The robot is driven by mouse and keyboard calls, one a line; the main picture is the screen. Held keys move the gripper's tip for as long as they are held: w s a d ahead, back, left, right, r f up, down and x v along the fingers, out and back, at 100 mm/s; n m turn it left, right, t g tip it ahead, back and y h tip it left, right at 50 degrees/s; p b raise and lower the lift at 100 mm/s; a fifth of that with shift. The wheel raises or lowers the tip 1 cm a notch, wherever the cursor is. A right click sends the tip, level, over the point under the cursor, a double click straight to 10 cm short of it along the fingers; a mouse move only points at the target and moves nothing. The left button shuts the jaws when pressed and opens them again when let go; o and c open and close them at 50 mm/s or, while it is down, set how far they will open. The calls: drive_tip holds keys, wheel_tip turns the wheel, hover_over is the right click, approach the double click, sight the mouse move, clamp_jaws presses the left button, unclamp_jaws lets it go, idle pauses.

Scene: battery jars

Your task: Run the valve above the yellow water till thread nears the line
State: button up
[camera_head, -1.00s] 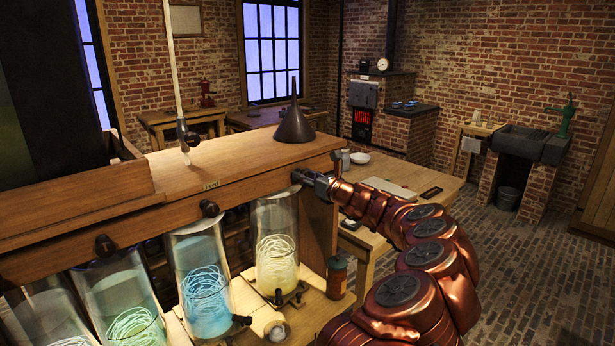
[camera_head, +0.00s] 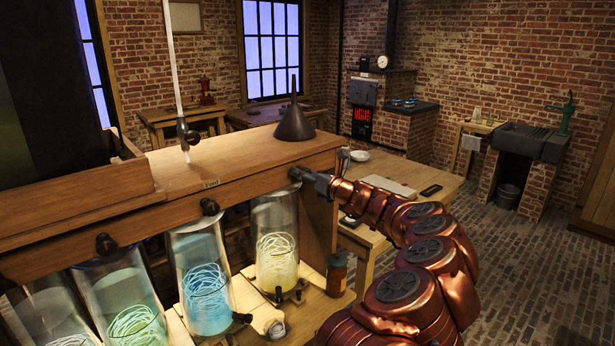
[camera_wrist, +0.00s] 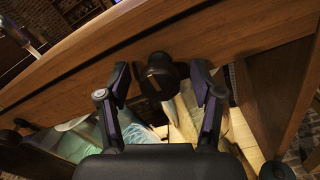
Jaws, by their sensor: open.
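Blue (camera_head: 204,275) and green (camera_head: 124,300) jars stand to the left, with their own valves (camera_head: 209,207). A dark funnel (camera_head: 294,122) stands on the beam top (camera_head: 235,150). A brown bottle (camera_head: 337,274) stands right of the yellow jar, below my arm.

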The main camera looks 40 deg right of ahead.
drive_tip(key=shift+o, duration=0.2)
drive_tip(key=shift+s, duration=2.5)
drive_tip(key=shift+a, duration=0.15)
